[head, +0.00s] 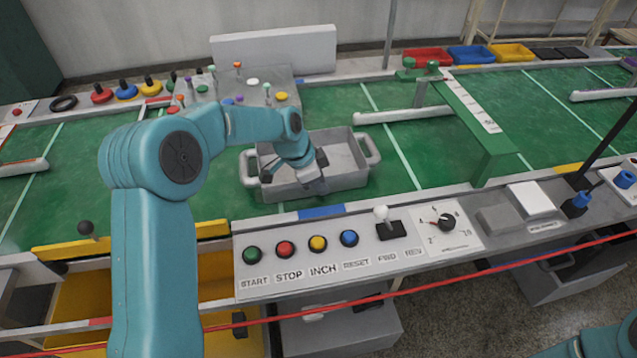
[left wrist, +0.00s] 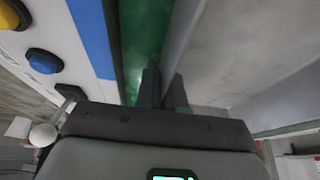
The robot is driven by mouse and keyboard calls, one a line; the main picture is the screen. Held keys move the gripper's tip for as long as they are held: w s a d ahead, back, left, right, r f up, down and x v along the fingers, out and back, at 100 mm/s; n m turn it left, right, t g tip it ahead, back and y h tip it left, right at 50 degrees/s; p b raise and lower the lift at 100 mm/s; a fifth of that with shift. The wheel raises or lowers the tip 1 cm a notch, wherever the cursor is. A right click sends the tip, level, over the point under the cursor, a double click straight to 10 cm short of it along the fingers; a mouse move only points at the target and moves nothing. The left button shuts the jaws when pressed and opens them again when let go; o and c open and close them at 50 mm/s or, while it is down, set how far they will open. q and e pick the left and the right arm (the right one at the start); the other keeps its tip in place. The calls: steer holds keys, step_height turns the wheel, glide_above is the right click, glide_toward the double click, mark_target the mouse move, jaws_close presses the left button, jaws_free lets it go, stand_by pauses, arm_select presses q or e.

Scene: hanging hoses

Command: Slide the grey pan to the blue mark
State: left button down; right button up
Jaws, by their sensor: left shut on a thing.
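The grey pan (head: 346,181), a rectangular tray with a handle at each end, sits flat on the green belt near the front rail. My left gripper (head: 316,184) is shut on the pan's near wall, around its middle. In the left wrist view my left gripper's fingers (left wrist: 162,90) straddle that grey pan wall (left wrist: 182,45). The blue mark (head: 322,212) is a strip on the front rail, just in front of the pan's near wall. It also shows in the left wrist view (left wrist: 91,30). My right gripper is out of view.
A green gate with a white scale (head: 478,120) spans the belt to the right. A white bar (head: 405,115) lies behind the pan's right end. A control panel with coloured buttons (head: 318,243) lies in front. A red cord (head: 450,285) crosses the foreground. Knobs and discs crowd the back left.

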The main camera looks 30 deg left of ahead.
arm_select(q)
steer(key=c, duration=1.2)
jaws_free()
steer(key=shift+s, duration=0.1)
steer(key=shift+o, duration=0.2)
steer(key=shift+r, duration=0.1)
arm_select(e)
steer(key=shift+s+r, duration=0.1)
